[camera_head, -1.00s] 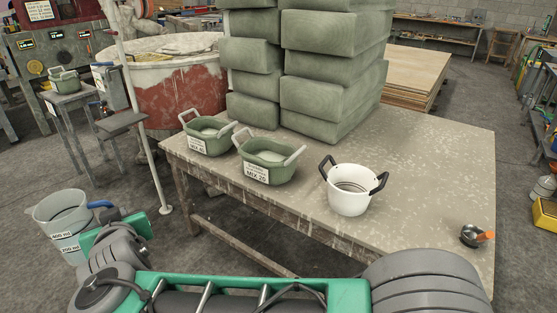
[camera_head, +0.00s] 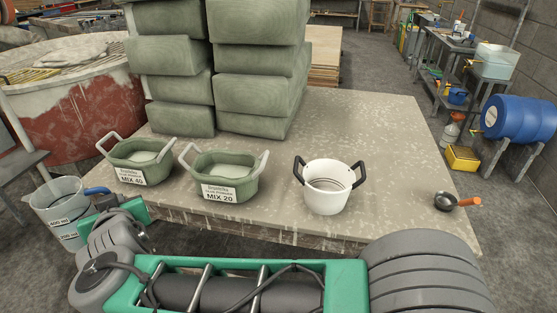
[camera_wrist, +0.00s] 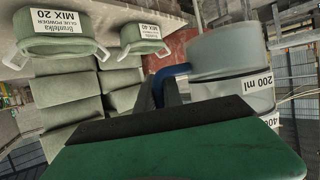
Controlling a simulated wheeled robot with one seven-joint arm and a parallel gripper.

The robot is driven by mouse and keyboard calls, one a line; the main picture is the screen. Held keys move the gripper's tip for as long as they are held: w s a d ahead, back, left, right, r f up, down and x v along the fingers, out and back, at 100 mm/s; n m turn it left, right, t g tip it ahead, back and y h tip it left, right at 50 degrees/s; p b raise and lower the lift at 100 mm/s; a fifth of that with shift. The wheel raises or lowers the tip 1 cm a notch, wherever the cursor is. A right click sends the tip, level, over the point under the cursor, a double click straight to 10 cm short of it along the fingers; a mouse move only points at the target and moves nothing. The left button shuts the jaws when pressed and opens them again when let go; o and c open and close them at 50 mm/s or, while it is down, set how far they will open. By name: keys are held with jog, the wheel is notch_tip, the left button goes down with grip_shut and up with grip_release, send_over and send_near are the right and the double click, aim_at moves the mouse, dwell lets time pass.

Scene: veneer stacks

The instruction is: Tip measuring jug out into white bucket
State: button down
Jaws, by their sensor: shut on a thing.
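The white bucket (camera_head: 328,196) with two black handles stands upright near the front of the table, right of the two green tubs. The translucent measuring jug (camera_head: 62,210), marked 400 ml and 200 ml, is held upright at the far left, off the table. It also shows in the wrist view (camera_wrist: 228,58). My gripper (camera_wrist: 171,88) is shut on the jug's blue handle (camera_wrist: 172,74); the fingertips are partly hidden against it. In the head view the gripper is mostly hidden behind my arm. I cannot tell clearly what is inside the jug.
Green tubs labelled MIX 40 (camera_head: 140,163) and MIX 20 (camera_head: 220,174) stand left of the bucket. Stacked green bales (camera_head: 262,75) rise behind. A small pan with an orange handle (camera_head: 447,201) lies at right. The table (camera_head: 390,150) is clear between bucket and pan.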

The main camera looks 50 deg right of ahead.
jog(key=w+d+f+m+g+h+p, duration=0.1)
jog(key=d+m+h+p, duration=0.1)
jog(key=d, duration=0.9)
jog(key=d+f+m+g+h+p, duration=0.1)
jog(key=d+m+h, duration=0.1)
jog(key=d, duration=0.9)
jog(key=s+d+f+m+g+h+p, duration=0.1)
jog(key=s+d, duration=0.3)
jog(key=d, duration=0.4)
jog(key=s+d+f+m+g+h+p, duration=0.1)
jog(key=s+d+f+p, duration=0.15)
jog(key=d, duration=0.55)
jog(key=s+d+f+m+g+h+p, duration=0.1)
jog(key=s+d, duration=0.5)
jog(key=s, duration=0.6)
jog(key=s+d+f+m+g+h+p, duration=0.1)
jog(key=s+d+m+g, duration=0.3)
jog(key=s, duration=0.9)
jog(key=s+d+f+m+g+h+p, duration=0.1)
jog(key=s+d+m+g, duration=0.1)
jog(key=s+d, duration=0.7)
jog(key=s, duration=0.3)
jog(key=shift+s+f+h+p, duration=0.25)
jog(key=shift+s+h+p, duration=0.05)
jog(key=shift+s, duration=0.05)
jog(key=shift+d, duration=0.1)
